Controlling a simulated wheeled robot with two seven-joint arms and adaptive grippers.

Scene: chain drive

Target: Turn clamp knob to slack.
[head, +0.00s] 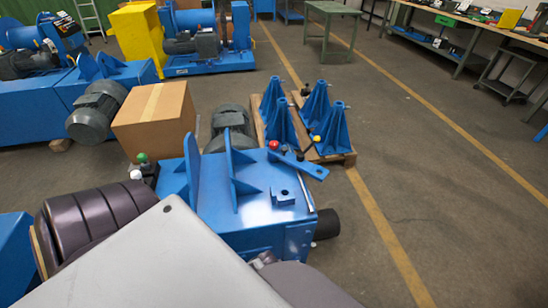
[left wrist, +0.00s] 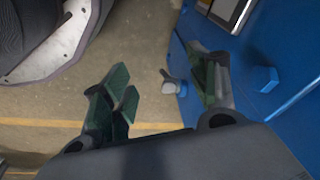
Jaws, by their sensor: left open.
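In the left wrist view, a small pale grey knob (left wrist: 168,82) stands out from the edge of a blue machine panel (left wrist: 285,60). It is probably the clamp knob. My left gripper (left wrist: 165,92) has green-padded fingers, spread apart, one on each side of the knob in the picture. The right finger overlaps the blue panel. I see no clear contact with the knob, and I cannot tell the depth between them. In the head view, the blue machine (head: 255,205) stands at the centre; my own grey and dark parts cover its near side and hide the gripper. My right gripper is not in view.
A blue bolt head (left wrist: 265,79) sits right of the fingers. In the head view, a cardboard box (head: 153,122) stands behind the machine at left. Blue stands (head: 331,130) on a pallet lie behind it. Clear floor (head: 440,200) is at right.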

